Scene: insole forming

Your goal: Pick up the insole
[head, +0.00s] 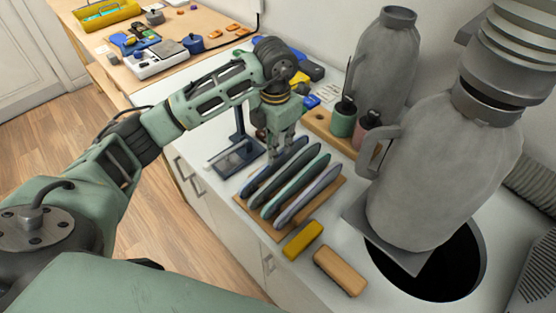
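Several long, slim insoles stand on edge side by side in a wooden rack (325,204) on the white counter. My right gripper is not in view.
A yellow block (302,240) and a tan block (340,270) lie in front of the rack. A dark blue stand (236,152) is on the left. Large grey vessels (425,170) and a round dark opening (440,275) are on the right. Green and pink bottles (343,121) stand behind.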

